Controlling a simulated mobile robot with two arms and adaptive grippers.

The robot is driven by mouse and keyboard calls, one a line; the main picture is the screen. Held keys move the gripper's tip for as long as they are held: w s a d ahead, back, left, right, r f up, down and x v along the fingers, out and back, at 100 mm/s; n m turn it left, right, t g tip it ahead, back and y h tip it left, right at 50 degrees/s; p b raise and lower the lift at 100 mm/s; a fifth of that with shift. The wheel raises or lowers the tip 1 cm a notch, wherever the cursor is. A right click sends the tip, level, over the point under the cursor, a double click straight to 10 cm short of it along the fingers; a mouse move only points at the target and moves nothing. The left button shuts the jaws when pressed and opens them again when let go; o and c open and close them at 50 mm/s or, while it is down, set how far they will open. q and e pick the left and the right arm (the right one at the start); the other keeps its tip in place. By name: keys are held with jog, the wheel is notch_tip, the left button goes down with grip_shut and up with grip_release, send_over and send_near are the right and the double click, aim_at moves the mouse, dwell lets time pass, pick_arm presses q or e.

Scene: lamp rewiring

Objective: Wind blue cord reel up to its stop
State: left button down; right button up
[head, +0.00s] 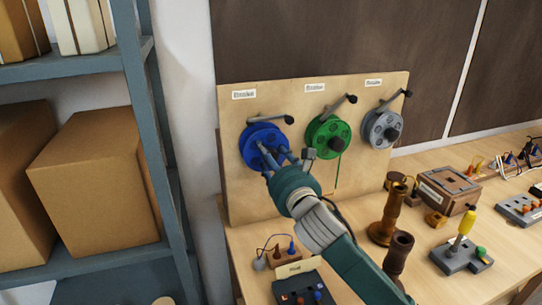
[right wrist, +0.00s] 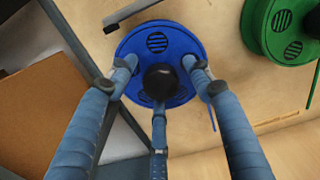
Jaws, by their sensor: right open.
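The blue cord reel (head: 255,136) is mounted at the left of an upright wooden board. Its grey crank arm points right and ends in a dark knob (head: 289,119). My right gripper (head: 273,157) is in front of the reel's lower part. In the right wrist view, the blue reel (right wrist: 157,40) fills the top middle, with a round dark hub knob (right wrist: 160,82) at its centre. The spread fingers of my right gripper (right wrist: 160,76) are around this hub knob, open; contact cannot be told. A short blue cord end (right wrist: 211,118) hangs at the reel's right. My left gripper is not in view.
A green reel (head: 322,133) and a grey reel (head: 378,129) are on the same board (head: 235,185), to the right. A shelf with cardboard boxes (head: 95,180) stands close at left. The bench holds brown turned posts (head: 390,215), a wooden box (head: 447,190) and switch blocks.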

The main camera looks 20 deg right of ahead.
jog(key=c, duration=1.1)
jog(key=shift+c, duration=0.2)
